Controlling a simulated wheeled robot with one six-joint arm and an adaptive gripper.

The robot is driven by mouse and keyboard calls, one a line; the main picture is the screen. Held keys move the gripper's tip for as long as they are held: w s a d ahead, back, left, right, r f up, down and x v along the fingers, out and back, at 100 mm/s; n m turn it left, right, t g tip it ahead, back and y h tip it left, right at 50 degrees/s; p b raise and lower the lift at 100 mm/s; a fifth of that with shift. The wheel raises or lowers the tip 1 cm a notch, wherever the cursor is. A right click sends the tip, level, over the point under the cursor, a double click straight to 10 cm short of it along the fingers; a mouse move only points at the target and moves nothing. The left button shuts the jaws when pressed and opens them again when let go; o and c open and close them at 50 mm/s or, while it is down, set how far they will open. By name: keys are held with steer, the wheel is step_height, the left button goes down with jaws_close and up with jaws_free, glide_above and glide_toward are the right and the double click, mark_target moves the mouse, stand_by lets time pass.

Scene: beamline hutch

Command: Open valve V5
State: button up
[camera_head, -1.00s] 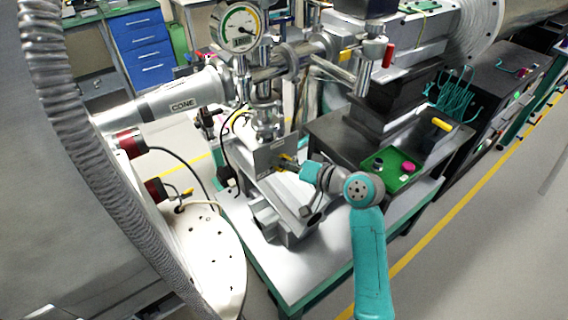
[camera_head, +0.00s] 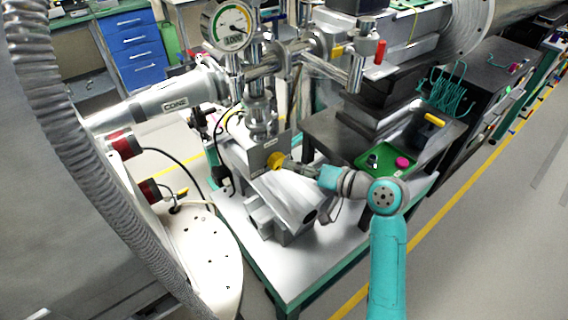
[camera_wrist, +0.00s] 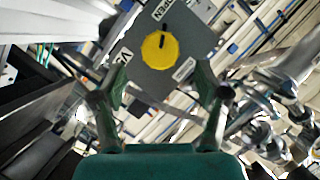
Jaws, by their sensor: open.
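A round yellow knob (camera_head: 275,161) sits on a grey panel beneath the vertical pipe in the head view. In the wrist view the knob (camera_wrist: 152,54) has a dark pointer mark aimed at the upper edge, near an "OPEN" label (camera_wrist: 164,10). A second, unreadable label (camera_wrist: 184,69) is at its lower right. My gripper (camera_head: 287,165) is just right of the knob in the head view. In the wrist view my gripper (camera_wrist: 160,84) is open and empty, its fingers spread below and either side of the knob. The knob appears beyond the fingertips.
A pressure gauge (camera_head: 229,26) and pipework stand above the panel. A hose and large cylinder fill the left. A green tray (camera_head: 372,168) with a pink item (camera_head: 402,162) lies at right. A red-handled part (camera_head: 380,52) is above it. Floor at right is clear.

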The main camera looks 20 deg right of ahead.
steer(key=shift+v, duration=2.75)
steer(key=shift+f, duration=0.1)
steer(key=s+a+f+m+h, duration=0.2)
steer(key=s+f+h, duration=0.2)
steer(key=s+f, duration=0.45)
steer(key=s+a+f+m+h, duration=0.1)
steer(key=s+a+f+h, duration=0.2)
steer(key=s+f, duration=0.55)
steer(key=s+a+r+n+t, duration=0.1)
steer(key=s+r+n, duration=0.2)
steer(key=s, duration=0.7)
steer(key=s+a+r+n+t+h, duration=0.1)
steer(key=s+r+n, duration=0.1)
steer(key=s, duration=0.9)
steer(key=shift+r+n, duration=0.4)
steer(key=shift+n, duration=0.4)
